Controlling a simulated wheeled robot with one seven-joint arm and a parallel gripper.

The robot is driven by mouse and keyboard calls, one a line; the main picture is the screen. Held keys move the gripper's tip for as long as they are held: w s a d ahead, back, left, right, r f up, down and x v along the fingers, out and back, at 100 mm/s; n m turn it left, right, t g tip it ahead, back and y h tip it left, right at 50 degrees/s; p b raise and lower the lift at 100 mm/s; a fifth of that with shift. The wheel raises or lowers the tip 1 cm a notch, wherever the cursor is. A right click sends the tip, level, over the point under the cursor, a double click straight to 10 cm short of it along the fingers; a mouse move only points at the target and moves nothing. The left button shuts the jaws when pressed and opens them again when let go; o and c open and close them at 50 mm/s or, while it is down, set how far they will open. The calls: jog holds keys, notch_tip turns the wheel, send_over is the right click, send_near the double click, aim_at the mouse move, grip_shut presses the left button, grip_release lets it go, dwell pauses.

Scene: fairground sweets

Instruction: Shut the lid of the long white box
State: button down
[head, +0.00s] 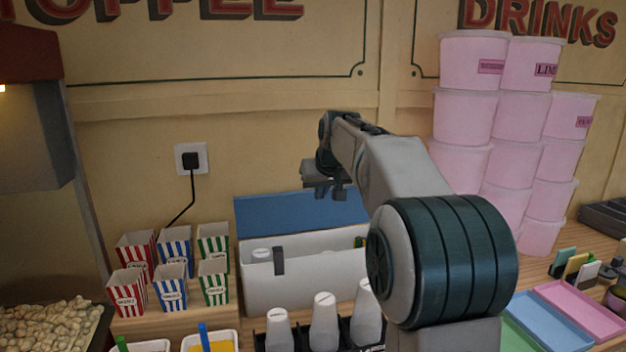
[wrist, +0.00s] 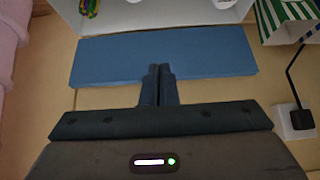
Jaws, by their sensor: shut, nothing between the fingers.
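The long white box (head: 312,284) stands against the wall at the back of the counter. Its blue lid (head: 268,215) is open, raised at the back edge of the box. My gripper (head: 326,193) is above the box, in front of the lid's upper part in the head view. In the wrist view its fingers (wrist: 160,70) are shut and empty, overlapping the blue lid (wrist: 105,60). I cannot tell whether they touch it. The box's white interior (wrist: 180,14) shows at the top there. My arm hides the box's right end in the head view.
Striped popcorn boxes (head: 172,284) stand left of the box. White bottles (head: 323,325) stand in a dark rack in front. Stacked pink tubs (head: 490,120) are at the right. A black plug and cable sit in the wall socket (head: 191,159).

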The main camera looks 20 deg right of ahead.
jog(key=w+d+r+t, duration=0.1)
jog(key=w+d+r, duration=0.25)
jog(key=w, duration=0.55)
jog(key=shift+t, duration=0.3)
jog(key=p+x, duration=0.1)
jog(key=x, duration=0.2)
jog(key=p+x, duration=0.1)
jog(key=x, duration=0.3)
jog(key=d+p+x, duration=0.1)
jog(key=x, duration=0.2)
jog(key=shift+w+f+p, duration=0.15)
jog(key=shift+f+p, duration=0.2)
jog(key=shift+d+f+b, duration=0.1)
jog(key=shift+d+b, duration=0.05)
jog(key=shift+b, duration=0.25)
